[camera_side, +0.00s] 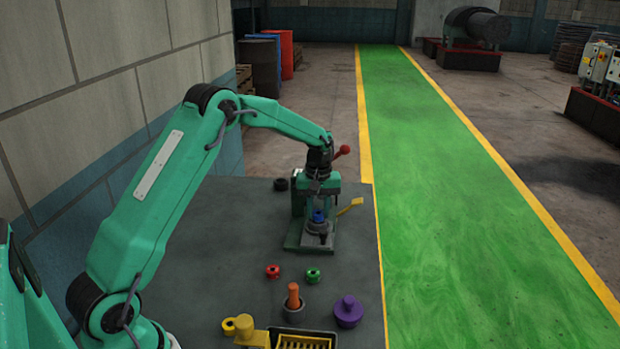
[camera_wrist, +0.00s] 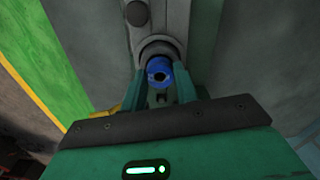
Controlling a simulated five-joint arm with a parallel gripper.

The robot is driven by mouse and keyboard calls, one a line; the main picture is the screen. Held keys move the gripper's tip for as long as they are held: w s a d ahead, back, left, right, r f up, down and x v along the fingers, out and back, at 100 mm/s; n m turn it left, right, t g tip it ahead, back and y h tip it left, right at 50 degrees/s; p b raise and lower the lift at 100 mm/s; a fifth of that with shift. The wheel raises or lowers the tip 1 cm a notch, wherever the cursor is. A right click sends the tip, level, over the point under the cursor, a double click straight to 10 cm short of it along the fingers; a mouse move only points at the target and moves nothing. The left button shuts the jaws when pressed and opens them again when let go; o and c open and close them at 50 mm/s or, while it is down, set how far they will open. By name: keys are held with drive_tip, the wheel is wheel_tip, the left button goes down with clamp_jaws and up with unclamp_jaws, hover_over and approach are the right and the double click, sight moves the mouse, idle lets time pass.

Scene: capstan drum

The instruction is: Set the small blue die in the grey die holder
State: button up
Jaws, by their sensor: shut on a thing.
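The small blue die (camera_side: 318,216) shows at the grey die holder (camera_side: 318,228), which sits on the base of a green press-like stand (camera_side: 298,205). My gripper (camera_side: 319,207) is directly above the holder and shut on the die. In the wrist view the blue die (camera_wrist: 158,75) is between my two fingers (camera_wrist: 160,88), with its dark central hole facing the camera. The grey ring of the holder (camera_wrist: 160,46) shows around and behind it. I cannot tell how deep the die sits in the holder.
A red-knobbed lever (camera_side: 342,152) and a yellow handle (camera_side: 350,206) stick out at the stand. Nearer are red (camera_side: 272,271) and green (camera_side: 313,275) dies, an orange peg in a grey cup (camera_side: 293,303), a purple knobbed piece (camera_side: 348,312) and a yellow-slatted tray (camera_side: 303,341). The table's left-middle is clear.

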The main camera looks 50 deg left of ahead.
sight(318, 213)
drive_tip(key=shift+f, duration=0.35)
drive_tip(key=o, duration=1.1)
drive_tip(key=shift+c, duration=0.2)
drive_tip(key=shift+r, duration=0.1)
wheel_tip(318, 213, up, 13)
idle(0.4)
